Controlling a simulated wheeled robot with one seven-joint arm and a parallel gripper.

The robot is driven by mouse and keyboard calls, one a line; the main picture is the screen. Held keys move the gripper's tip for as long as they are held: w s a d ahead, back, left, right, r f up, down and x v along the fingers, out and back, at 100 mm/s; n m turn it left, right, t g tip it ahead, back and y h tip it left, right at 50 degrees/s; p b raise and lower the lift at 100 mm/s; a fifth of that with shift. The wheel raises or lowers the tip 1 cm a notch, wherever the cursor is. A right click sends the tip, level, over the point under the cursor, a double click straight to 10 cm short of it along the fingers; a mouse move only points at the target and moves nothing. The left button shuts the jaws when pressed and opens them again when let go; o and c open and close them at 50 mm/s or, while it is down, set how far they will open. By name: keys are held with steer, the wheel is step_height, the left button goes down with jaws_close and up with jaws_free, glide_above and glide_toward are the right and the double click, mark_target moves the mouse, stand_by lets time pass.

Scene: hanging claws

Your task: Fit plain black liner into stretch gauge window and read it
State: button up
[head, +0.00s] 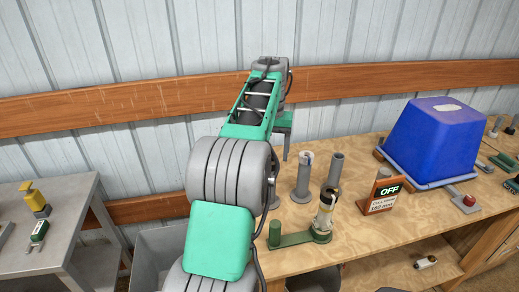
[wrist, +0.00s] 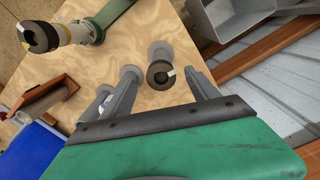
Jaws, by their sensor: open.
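My gripper (wrist: 162,74) is open, pointing down above the bench. In the wrist view a dark ring-shaped top with a hole (wrist: 158,76) and a pale patch shows between its fingers, on a grey post; I cannot tell whether it is the plain black liner. In the head view only one finger (head: 286,150) shows beyond my arm. A pale cylinder with yellow marks and a black top (head: 326,208) stands upright on a green bracket (head: 292,239); it also shows in the wrist view (wrist: 72,34). I cannot tell whether this is the stretch gauge.
Grey posts (head: 336,169) stand close together; one (head: 302,178) has a pale top. A wooden stand (head: 367,206) carries a sign reading OFF. A blue box (head: 432,140) and a red button (head: 469,200) are to the right. A grey table (head: 62,200) is at the left.

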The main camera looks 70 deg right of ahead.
steer(key=shift+w+a+f, duration=0.15)
steer(key=shift+w+f, duration=0.15)
steer(key=shift+f, duration=0.35)
step_height(320, 180, down, 7)
steer(key=shift+s+p, duration=0.25)
steer(key=shift+p, duration=0.1)
steer(key=c, duration=1.5)
steer(key=o, duration=0.8)
jaws_close()
steer(key=shift+r+p, duration=0.3)
steer(key=shift+r, duration=0.05)
